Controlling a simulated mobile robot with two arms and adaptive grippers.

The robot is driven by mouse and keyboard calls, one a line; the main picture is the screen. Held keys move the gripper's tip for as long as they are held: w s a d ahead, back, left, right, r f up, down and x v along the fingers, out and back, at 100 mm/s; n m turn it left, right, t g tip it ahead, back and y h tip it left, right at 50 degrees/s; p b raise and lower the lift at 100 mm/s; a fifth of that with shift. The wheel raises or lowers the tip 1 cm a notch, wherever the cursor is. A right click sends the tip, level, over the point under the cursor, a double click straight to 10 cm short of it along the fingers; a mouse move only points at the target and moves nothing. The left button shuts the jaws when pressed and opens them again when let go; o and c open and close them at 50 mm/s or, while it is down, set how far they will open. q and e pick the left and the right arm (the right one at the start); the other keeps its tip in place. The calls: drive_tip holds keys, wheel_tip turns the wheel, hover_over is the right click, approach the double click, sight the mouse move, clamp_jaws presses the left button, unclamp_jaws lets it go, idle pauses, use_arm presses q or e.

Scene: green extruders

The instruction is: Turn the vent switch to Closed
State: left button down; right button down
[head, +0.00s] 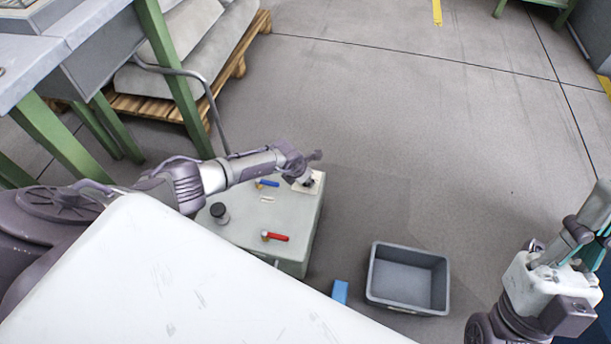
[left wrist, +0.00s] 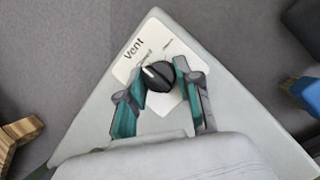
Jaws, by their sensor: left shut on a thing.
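The vent switch is a black round knob (left wrist: 157,76) with a white pointer line, on a white plate (left wrist: 128,66) marked "Vent". In the left wrist view its pointer is towards the upper left, near the first of two small labels that are too blurred to read surely. My left gripper (left wrist: 160,78) is shut on the knob, one teal finger on each side. In the head view the left gripper (head: 308,181) is at the plate (head: 317,184) on the box's far right corner and mostly hides the knob. My right gripper (head: 590,250) is at the right edge, away from the box.
The grey box (head: 240,242) also bears a blue handle (head: 267,183), a red handle (head: 276,236) and a black knob (head: 219,211). A grey bin (head: 408,278) and a blue block (head: 340,291) are on the floor. A green-legged table (head: 60,140) stands left.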

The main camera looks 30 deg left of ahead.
idle(0.4)
use_arm(q)
drive_tip(key=c, duration=0.8)
unclamp_jaws()
drive_tip(key=v, duration=1.2)
drive_tip(key=shift+d, duration=0.1)
